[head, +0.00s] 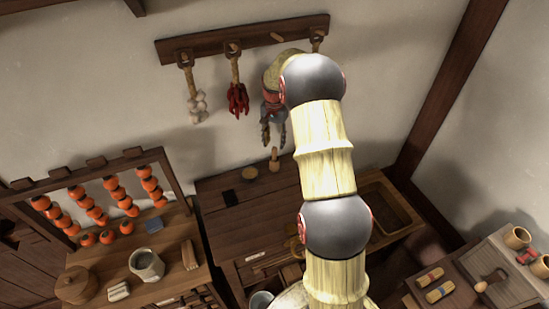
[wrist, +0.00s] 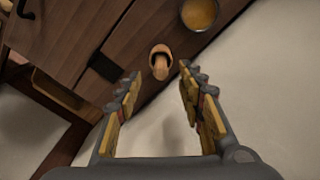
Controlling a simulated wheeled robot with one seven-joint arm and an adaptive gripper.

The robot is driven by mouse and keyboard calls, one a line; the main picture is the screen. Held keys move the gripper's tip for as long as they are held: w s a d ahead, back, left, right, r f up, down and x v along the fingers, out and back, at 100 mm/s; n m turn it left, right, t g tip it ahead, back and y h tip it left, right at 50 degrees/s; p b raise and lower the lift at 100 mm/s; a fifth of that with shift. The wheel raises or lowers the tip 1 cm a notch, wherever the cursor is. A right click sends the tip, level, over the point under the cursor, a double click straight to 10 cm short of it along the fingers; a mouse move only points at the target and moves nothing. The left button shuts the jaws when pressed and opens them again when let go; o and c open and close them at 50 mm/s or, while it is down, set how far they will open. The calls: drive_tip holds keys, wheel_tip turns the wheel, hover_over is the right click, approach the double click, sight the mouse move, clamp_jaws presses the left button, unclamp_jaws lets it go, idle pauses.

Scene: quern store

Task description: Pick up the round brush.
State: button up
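A small upright wooden piece with a slim rounded handle, which I take for the round brush (head: 274,166), stands near the back edge of the dark wooden bench top. In the wrist view the brush (wrist: 160,65) is seen from above, just beyond and between my fingertips; its bristles cannot be made out. My gripper (head: 274,142) hangs above it, fingers pointing down. In the wrist view my gripper (wrist: 159,82) is open, with nothing between its fingers. The brush appears apart from both fingers.
A shallow round golden dish (head: 249,174) stands close left of the brush. A wall rack (head: 215,43) with hanging bundles is behind my gripper. A left counter (head: 178,229) holds a mug (head: 146,265) and blocks. A sunken tray (head: 385,208) lies right, partly behind my arm.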

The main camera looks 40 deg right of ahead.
sight(275, 147)
drive_tip(key=f, duration=0.2)
drive_tip(key=f+p, duration=0.1)
drive_tip(key=f, duration=0.2)
drive_tip(key=shift+w+d+f, duration=0.1)
drive_tip(key=shift+w+d, duration=0.05)
drive_tip(key=shift+w, duration=0.05)
drive_tip(key=shift+s, duration=0.1)
drive_tip(key=c, duration=0.3)
clamp_jaws()
